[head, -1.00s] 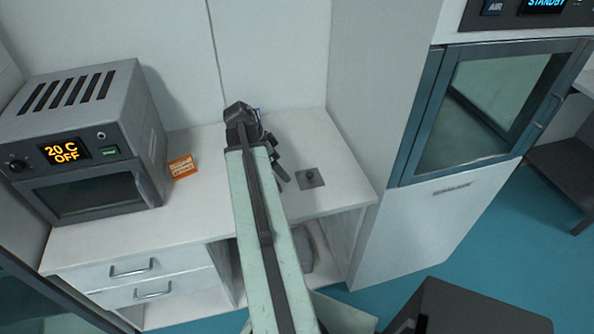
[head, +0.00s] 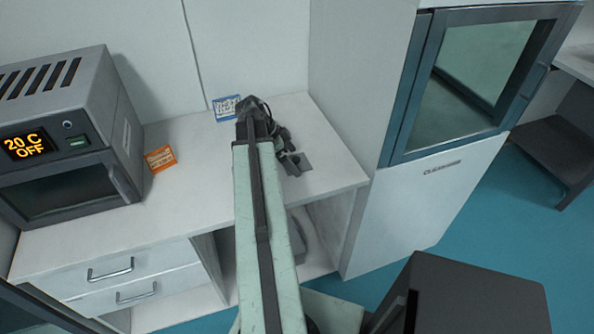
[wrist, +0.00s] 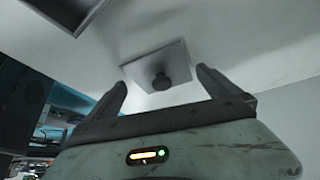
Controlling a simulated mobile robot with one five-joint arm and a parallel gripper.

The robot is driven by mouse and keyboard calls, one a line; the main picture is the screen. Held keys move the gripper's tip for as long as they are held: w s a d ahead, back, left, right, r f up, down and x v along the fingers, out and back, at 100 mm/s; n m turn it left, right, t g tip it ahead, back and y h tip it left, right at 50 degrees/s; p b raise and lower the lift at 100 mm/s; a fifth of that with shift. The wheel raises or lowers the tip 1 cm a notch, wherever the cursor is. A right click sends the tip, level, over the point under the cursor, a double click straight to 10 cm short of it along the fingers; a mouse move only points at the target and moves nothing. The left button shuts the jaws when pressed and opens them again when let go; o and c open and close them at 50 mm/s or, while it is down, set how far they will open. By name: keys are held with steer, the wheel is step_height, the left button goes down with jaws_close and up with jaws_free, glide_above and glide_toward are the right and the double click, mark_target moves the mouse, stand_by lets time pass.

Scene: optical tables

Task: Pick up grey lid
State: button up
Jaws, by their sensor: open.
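A grey oven (head: 70,130) reading 20 C OFF stands at the left of the white counter (head: 190,200). An orange card (head: 160,158) and a blue-and-white card (head: 226,107) are nearby. A tall cabinet with a glass door (head: 470,85) borders the right. A dark box (head: 470,295) stands lower right.

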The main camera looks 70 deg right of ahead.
mark_target(292, 160)
steer(key=shift+f, duration=0.1)
steer(key=c, duration=1.2)
steer(key=shift+c, duration=0.2)
steer(key=shift+p, duration=0.3)
step_height(292, 160, up, 10)
steer(key=p, duration=1)
steer(key=shift+s+r, duration=0.1)
steer(key=shift+r, duration=0.1)
steer(key=shift+f, duration=0.15)
